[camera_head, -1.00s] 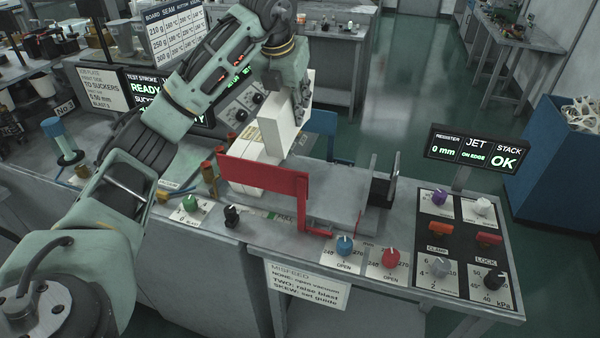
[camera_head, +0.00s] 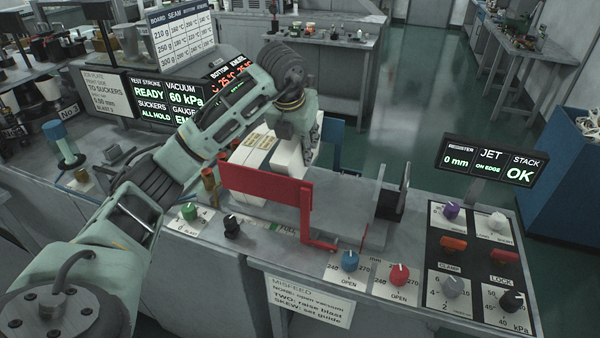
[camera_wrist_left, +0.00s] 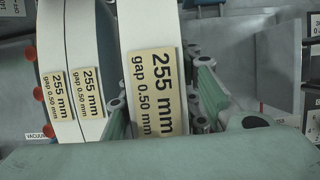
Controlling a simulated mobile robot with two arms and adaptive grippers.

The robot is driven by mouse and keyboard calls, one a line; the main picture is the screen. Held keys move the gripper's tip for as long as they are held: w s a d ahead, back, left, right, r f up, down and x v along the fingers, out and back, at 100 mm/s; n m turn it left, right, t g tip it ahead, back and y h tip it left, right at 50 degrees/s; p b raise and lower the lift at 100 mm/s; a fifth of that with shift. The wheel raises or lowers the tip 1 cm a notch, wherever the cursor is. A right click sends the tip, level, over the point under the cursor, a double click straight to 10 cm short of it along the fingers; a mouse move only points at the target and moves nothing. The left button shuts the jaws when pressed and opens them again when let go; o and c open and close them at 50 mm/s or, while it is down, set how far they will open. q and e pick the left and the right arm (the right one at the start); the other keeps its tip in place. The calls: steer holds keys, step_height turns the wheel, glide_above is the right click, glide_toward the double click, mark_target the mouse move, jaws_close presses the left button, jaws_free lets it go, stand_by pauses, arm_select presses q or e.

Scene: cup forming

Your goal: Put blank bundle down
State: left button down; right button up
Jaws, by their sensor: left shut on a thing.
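My left gripper (camera_head: 308,148) is shut on a white blank bundle (camera_head: 287,160), over the stack area behind the red guide plate (camera_head: 266,187). The held bundle stands upright beside other white bundles (camera_head: 250,150) to its left; its lower part is hidden by the red plate, so I cannot tell if it rests on the bed. In the left wrist view the held bundle (camera_wrist_left: 146,30) carries a "255 mm gap 0.50 mm" label and sits between the green fingers (camera_wrist_left: 160,110). Two more labelled bundles (camera_wrist_left: 62,60) stand to its left there. My right gripper is not in view.
Knobs (camera_head: 350,261) line the front edge. A display (camera_head: 490,160) reads 0 mm, on edge, stack OK. Another screen (camera_head: 170,95) reads ready, 60 kPa.

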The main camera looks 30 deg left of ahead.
mark_target(300, 150)
arm_select(q)
steer(key=shift+s+f, duration=0.1)
steer(key=shift+f, duration=0.65)
steer(key=shift+f+p, duration=0.75)
steer(key=shift+f, duration=1.5)
steer(key=c, duration=1.3)
jaws_free()
steer(key=shift+s, duration=0.1)
steer(key=b+v, duration=0.2)
steer(key=v, duration=1)
steer(key=shift+f+b, duration=0.1)
steer(key=shift+b, duration=0.2)
